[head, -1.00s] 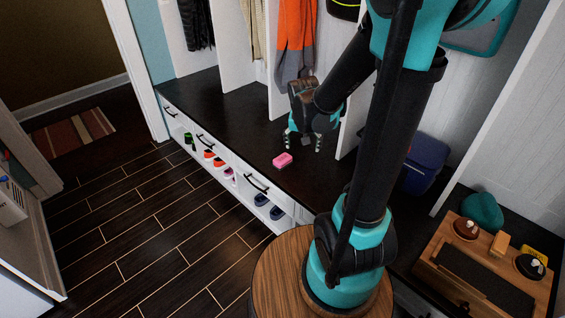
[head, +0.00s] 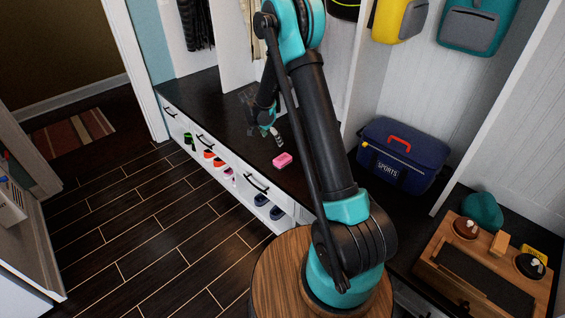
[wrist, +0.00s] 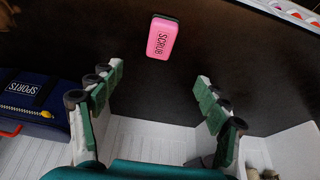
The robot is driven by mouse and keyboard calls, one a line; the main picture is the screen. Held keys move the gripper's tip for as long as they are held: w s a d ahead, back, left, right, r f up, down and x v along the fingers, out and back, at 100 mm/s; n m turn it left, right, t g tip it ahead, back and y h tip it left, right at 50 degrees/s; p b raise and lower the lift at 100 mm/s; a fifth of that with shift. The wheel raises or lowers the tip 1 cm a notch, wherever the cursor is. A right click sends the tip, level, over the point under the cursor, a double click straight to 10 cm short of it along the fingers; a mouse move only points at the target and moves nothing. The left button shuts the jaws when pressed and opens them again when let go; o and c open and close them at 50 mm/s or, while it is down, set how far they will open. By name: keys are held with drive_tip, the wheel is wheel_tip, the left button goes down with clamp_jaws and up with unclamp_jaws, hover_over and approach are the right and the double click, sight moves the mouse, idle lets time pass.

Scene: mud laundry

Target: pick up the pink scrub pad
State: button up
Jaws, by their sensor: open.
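The pink scrub pad (head: 282,160) lies on the dark bench top near its front edge. In the wrist view the pad (wrist: 161,38) shows the word SCRUB and a dark underside, beyond the fingertips and a little left of the middle between them. My gripper (head: 265,132) is above the bench, to the left of and behind the pad in the head view. In the wrist view my gripper (wrist: 158,85) has its two green-padded fingers spread wide with nothing between them. The pad is apart from both fingers.
A navy SPORTS cooler bag (head: 402,155) sits on the bench at right. Several shoes fill the cubbies under the bench (head: 215,110). White dividers rise behind it. The bench around the pad is clear.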

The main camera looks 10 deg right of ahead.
drive_tip(key=f, duration=0.1)
approach(282, 158)
drive_tip(key=x, duration=0.4)
drive_tip(key=shift+f, duration=0.35)
drive_tip(key=shift+x, duration=2.65)
drive_tip(key=shift+s, duration=0.1)
drive_tip(key=c, duration=1.3)
drive_tip(key=shift+c, duration=0.3)
drive_tip(key=shift+r, duration=0.1)
wheel_tip(282, 158, up, 20)
